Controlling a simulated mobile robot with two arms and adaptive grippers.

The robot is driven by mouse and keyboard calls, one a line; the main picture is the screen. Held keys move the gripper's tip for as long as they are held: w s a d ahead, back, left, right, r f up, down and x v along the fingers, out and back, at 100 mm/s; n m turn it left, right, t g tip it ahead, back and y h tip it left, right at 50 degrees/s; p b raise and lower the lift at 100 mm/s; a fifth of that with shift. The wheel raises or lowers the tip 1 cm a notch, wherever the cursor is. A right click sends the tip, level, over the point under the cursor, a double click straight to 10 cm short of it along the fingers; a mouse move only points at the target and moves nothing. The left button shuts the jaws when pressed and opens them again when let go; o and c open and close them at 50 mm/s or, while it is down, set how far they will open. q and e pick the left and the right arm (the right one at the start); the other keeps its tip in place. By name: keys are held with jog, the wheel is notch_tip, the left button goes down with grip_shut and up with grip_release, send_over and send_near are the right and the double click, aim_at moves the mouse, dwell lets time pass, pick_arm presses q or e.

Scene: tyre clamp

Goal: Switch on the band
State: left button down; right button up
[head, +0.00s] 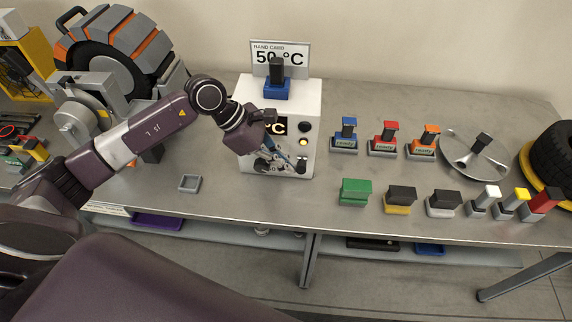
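A white box (307,105) stands on the grey table against the wall. My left gripper (281,166) is in front of the box's lower front, fingers apart. A blue strip shows between them; I cannot tell what it belongs to or whether the fingers touch the box. My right gripper is out of view.
A blue block with a black top (277,88) sits on the box. Several coloured blocks, a grey disc (459,160) and a tyre (556,150) occupy the right. A large grey-orange wheel (115,50) stands left. A small square tray (189,184) lies near the front edge.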

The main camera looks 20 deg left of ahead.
pick_arm(q)
jog(key=shift+w+d+r, duration=0.15)
jog(key=shift+d+r, duration=0.05)
jog(key=shift+r, duration=0.15)
jog(key=v, duration=1.1)
jog(key=shift+s+a, duration=0.3)
jog(key=shift+a, duration=0.15)
jog(key=shift+r, duration=0.1)
